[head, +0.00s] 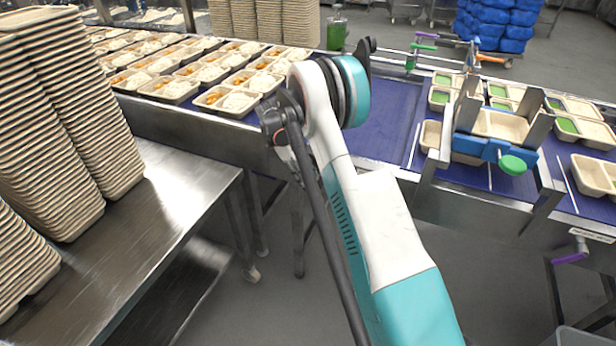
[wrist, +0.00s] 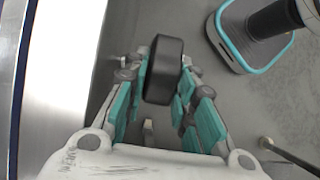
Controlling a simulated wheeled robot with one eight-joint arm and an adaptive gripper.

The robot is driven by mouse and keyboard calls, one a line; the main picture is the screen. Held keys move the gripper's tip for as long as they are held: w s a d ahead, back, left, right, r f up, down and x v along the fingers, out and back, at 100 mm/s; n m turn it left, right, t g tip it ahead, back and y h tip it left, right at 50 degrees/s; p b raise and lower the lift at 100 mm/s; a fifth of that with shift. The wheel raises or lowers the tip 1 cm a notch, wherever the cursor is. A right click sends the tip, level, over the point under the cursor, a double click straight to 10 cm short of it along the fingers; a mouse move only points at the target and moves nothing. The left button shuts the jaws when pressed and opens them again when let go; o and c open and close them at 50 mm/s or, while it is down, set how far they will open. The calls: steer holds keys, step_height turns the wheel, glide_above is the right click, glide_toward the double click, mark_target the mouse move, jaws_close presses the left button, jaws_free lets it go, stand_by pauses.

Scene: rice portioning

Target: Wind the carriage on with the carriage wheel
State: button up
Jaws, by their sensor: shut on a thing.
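In the wrist view my gripper (wrist: 165,88) has its teal and grey fingers closed around a dark, thick, round-edged wheel (wrist: 163,62). It looks like the carriage wheel, but its mount is hidden. The wheel sits between the fingers beside the conveyor's steel edge, with floor behind it. A metal frame with a blue block (head: 482,148) and a green knob (head: 512,165) straddles the right part of the belt; I cannot tell whether this is the carriage.
Filled trays (head: 172,88) stand in rows on the left belt. Green-filled trays (head: 566,126) stand on the right. Tall stacks of empty trays (head: 75,110) stand on a steel table (head: 150,225) at the left. A purple handle (head: 570,258) sticks out at the lower right. Floor shows below the conveyor.

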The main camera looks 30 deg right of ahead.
stand_by(0.3)
steer(key=o, duration=0.8)
steer(key=v, duration=1.2)
steer(key=shift+w+a+f, duration=0.15)
steer(key=shift+w, duration=0.05)
steer(key=shift+o, duration=0.5)
